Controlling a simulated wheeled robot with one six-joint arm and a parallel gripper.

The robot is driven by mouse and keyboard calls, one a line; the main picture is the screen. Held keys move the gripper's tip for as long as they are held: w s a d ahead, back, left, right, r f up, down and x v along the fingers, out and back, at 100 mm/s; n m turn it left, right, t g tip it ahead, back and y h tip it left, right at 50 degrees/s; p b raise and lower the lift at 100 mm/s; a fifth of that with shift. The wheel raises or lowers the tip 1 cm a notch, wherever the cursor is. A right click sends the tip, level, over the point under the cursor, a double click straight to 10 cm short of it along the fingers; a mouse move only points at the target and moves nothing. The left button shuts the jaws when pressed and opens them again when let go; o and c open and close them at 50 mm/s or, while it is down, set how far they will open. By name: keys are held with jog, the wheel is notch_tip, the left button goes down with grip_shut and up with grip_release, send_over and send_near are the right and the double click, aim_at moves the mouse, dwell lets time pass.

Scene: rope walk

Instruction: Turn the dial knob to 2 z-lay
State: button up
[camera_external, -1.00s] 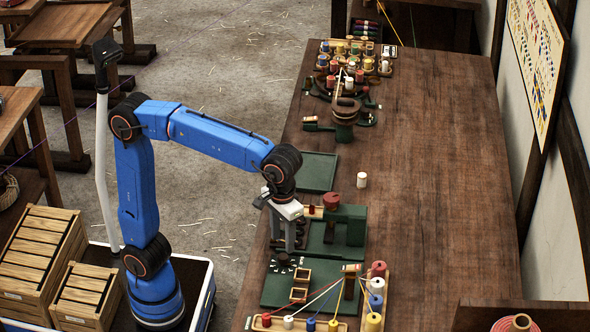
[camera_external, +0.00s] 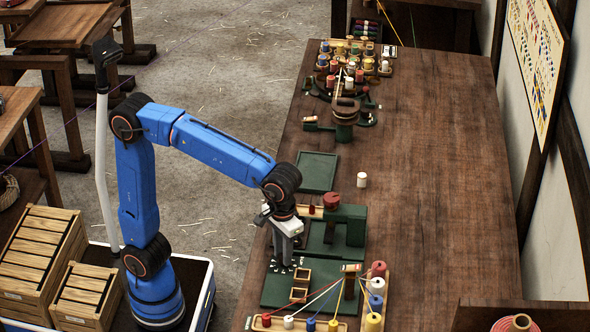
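My gripper (camera_external: 283,260) points straight down at the left edge of the dark green board (camera_external: 325,285) on the bench. Its fingers are at the place of the dark round dial knob, which they now hide. Small white marks (camera_external: 302,261) of the dial show beside the fingers, too small to read. The fingers overlap in this view, so I cannot tell whether they are open or shut on the knob.
Wooden frames (camera_external: 301,285) stand on the board near the gripper. Coloured yarns run to spools on a wooden rack (camera_external: 300,323). A green block device with a red knob (camera_external: 333,200) stands behind. The bench (camera_external: 440,190) is clear to the right.

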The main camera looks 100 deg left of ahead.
jog(key=shift+m, duration=0.4)
jog(key=m, duration=0.7)
jog(key=shift+m, duration=0.3)
jog(key=m, duration=0.3)
jog(key=shift+m, duration=2.1)
jog(key=o, duration=1)
jog(key=shift+o, duration=0.2)
